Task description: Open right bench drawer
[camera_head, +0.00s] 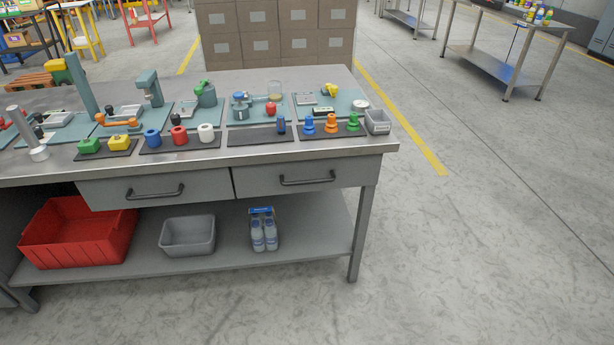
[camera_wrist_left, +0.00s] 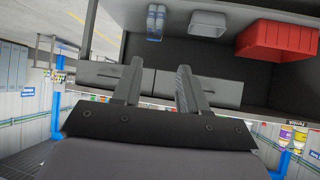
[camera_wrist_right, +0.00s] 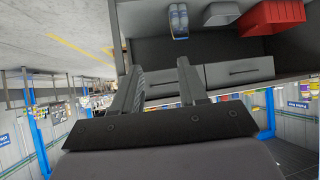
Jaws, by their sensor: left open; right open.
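The right bench drawer (camera_head: 264,181) is a grey front under the steel worktop, closed, with a dark bar handle (camera_head: 307,181). The left drawer (camera_head: 120,190) beside it is closed too. Neither gripper shows in the head view. In the left wrist view my left gripper (camera_wrist_left: 160,67) is open and empty, pointing towards the bench front. In the right wrist view my right gripper (camera_wrist_right: 160,66) is open and empty; the right drawer (camera_wrist_right: 160,86) shows behind its fingers, partly hidden. Both wrist views look upside down. Both grippers appear apart from the bench.
The worktop (camera_head: 345,151) carries fixtures, coloured parts and a small grey bin (camera_head: 377,121) at its right end. A red crate (camera_head: 75,240), a grey bin (camera_head: 188,236) and bottles (camera_head: 264,234) stand on the lower shelf. The floor in front and right is clear.

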